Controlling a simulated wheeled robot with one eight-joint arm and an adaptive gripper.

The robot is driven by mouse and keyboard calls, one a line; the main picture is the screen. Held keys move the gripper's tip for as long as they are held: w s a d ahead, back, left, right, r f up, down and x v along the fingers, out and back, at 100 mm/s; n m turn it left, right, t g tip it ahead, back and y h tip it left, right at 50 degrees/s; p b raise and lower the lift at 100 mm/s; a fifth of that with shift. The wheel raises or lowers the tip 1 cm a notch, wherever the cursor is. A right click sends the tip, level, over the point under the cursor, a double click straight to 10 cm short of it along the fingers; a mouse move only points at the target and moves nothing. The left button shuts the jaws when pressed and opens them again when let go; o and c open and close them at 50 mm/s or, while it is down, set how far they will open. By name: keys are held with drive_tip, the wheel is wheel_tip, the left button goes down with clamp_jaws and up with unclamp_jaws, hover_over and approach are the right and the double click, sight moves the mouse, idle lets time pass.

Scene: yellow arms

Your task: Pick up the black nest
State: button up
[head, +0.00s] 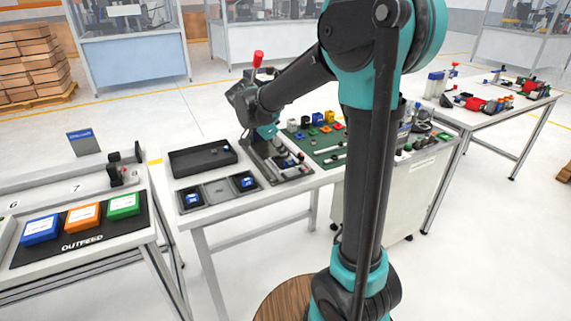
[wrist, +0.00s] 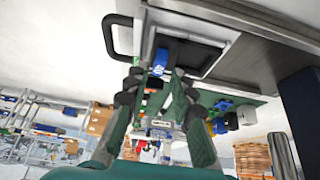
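My gripper (head: 266,134) is low over a grey fixture (head: 292,172) on the middle bench in the head view. In the wrist view its two fingers (wrist: 163,74) stand apart with a gap between them. The dark block may be the black nest; I cannot tell for sure. The fingers hide part of it, and contact is unclear. In the head view, a small blue part (head: 289,162) sits on the fixture near the gripper.
A green mat (head: 327,150) with coloured parts lies to the right. A red-topped lever (head: 258,59) rises behind my gripper. The outfeed bench (head: 84,243) is far left.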

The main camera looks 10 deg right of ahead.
drive_tip(key=x, duration=0.3)
drive_tip(key=shift+d+f, duration=0.1)
clamp_jaws()
idle(0.4)
